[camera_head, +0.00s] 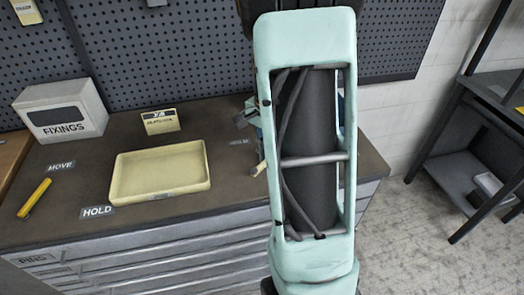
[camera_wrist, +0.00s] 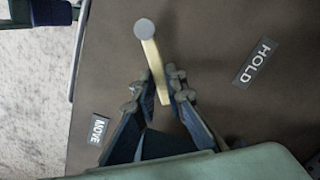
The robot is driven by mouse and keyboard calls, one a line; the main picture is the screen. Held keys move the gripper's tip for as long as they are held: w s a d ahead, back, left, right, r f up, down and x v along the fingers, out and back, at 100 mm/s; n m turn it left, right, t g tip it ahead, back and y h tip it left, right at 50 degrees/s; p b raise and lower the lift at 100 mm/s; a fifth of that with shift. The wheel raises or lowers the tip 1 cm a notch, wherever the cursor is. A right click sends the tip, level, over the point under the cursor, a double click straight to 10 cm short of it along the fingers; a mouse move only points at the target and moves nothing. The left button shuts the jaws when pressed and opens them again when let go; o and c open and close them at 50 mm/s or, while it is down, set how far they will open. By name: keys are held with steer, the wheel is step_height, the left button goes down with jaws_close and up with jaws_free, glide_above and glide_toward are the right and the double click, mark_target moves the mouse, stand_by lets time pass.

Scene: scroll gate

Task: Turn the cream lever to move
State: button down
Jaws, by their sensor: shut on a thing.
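The cream lever (camera_wrist: 154,62) shows in the wrist view as a narrow bar with a round grey disc at its upper end. My gripper (camera_wrist: 162,78) is shut on the lever's lower part, one finger on each side. The MOVE label (camera_wrist: 99,129) lies to the lower left of the lever and the HOLD label (camera_wrist: 256,63) to its right. The lever points down between them, closer in direction to MOVE. In the head view my arm hides most of the lever and my gripper.
In the head view a cream tray (camera_head: 205,186) sits on the bench, with a yellow bar (camera_head: 34,198) and a FIXINGS box (camera_head: 62,110) to its left. A dark shelf unit (camera_head: 470,150) stands at right.

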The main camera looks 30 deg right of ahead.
steer(key=shift+s+d+m+p, duration=0.15)
steer(key=shift+s+m+p, duration=0.35)
steer(key=shift+m, duration=0.6)
steer(key=shift+s+d+m+p, duration=0.1)
steer(key=shift+s+m+p, duration=0.2)
steer(key=shift+s+m, duration=0.6)
steer(key=shift+w+m, duration=0.15)
steer(key=shift+m, duration=0.25)
steer(key=c, duration=2)
jaws_free()
steer(key=shift+o, duration=0.2)
step_height(320, 180, up, 12)
steer(key=shift+a, duration=0.1)
